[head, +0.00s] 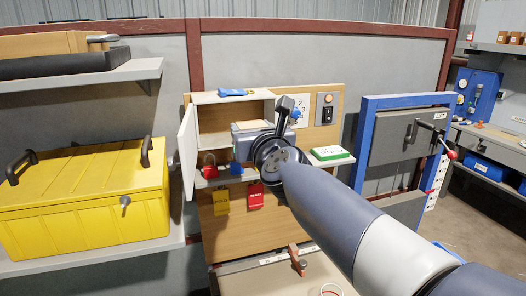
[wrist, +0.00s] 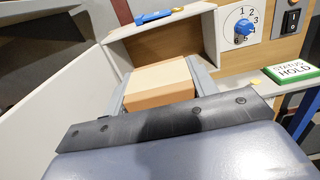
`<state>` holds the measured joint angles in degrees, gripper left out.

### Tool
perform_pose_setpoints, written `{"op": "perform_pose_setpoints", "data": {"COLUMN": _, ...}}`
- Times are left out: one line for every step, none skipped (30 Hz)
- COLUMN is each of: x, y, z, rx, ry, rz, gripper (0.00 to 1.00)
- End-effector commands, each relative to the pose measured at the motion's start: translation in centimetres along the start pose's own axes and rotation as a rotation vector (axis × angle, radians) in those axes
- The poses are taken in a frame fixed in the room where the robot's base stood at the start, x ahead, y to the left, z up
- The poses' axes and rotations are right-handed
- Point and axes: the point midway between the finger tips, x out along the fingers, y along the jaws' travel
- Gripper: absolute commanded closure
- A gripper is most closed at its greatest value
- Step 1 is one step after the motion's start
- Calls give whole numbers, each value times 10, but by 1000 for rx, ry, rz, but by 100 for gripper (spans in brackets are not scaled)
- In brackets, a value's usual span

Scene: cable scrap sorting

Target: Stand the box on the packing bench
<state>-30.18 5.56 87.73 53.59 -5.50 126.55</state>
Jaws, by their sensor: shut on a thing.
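The box (wrist: 158,90), tan on top with an orange side, sits between the two grey fingers of my gripper (wrist: 160,76) in the wrist view. My gripper is shut on it, in front of an open-fronted wooden cabinet (wrist: 208,28). In the head view my arm reaches to the same cabinet (head: 212,98), and my wrist hides most of the gripper and box. I cannot tell for sure whether the box touches the cabinet floor. I cannot tell which surface is the packing bench; a bench (head: 500,147) stands at the far right.
The cabinet's white door (head: 187,150) hangs open at the left. A blue object (head: 236,92) lies on top. A green-and-white status sign (head: 328,154) is at the right. A yellow chest (head: 85,195) fills the left shelf.

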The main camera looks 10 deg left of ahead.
Motion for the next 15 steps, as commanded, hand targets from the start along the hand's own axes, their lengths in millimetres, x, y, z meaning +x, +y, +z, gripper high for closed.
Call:
{"op": "perform_pose_setpoints", "data": {"x": -2, "y": 0, "z": 1, "rx": 0, "ry": -2, "rz": 0, "gripper": 75}}
{"op": "perform_pose_setpoints", "data": {"x": -2, "y": 0, "z": 1, "rx": 0, "ry": -2, "rz": 0, "gripper": 75}}
{"op": "perform_pose_setpoints", "data": {"x": -2, "y": 0, "z": 0, "rx": 0, "ry": -2, "rz": 0, "gripper": 75}}
{"op": "perform_pose_setpoints", "data": {"x": -3, "y": 0, "z": -1, "rx": 0, "ry": -2, "rz": -1, "gripper": 75}}
{"op": "perform_pose_setpoints", "data": {"x": -3, "y": 0, "z": -2, "rx": 0, "ry": -2, "rz": -2, "gripper": 75}}
{"op": "perform_pose_setpoints", "data": {"x": -2, "y": 1, "z": -5, "rx": 0, "ry": -2, "rz": -5, "gripper": 75}}
{"op": "perform_pose_setpoints", "data": {"x": -2, "y": 1, "z": -8, "rx": 1, "ry": -2, "rz": -7, "gripper": 75}}
{"op": "perform_pose_setpoints", "data": {"x": -2, "y": 1, "z": -12, "rx": 1, "ry": -2, "rz": -10, "gripper": 75}}
{"op": "perform_pose_setpoints", "data": {"x": -2, "y": 2, "z": -17, "rx": 1, "ry": -2, "rz": -17, "gripper": 75}}
{"op": "perform_pose_setpoints", "data": {"x": -2, "y": 2, "z": -22, "rx": 1, "ry": -1, "rz": -23, "gripper": 75}}
{"op": "perform_pose_setpoints", "data": {"x": -1, "y": 2, "z": -28, "rx": 1, "ry": 1, "rz": -29, "gripper": 75}}
{"op": "perform_pose_setpoints", "data": {"x": -1, "y": 2, "z": -38, "rx": 1, "ry": 0, "rz": -42, "gripper": 75}}
{"op": "perform_pose_setpoints", "data": {"x": -1, "y": 3, "z": -45, "rx": 1, "ry": 1, "rz": -51, "gripper": 75}}
{"op": "perform_pose_setpoints", "data": {"x": -1, "y": 3, "z": -52, "rx": 1, "ry": 1, "rz": -62, "gripper": 75}}
{"op": "perform_pose_setpoints", "data": {"x": -1, "y": 3, "z": -62, "rx": 0, "ry": 1, "rz": -75, "gripper": 75}}
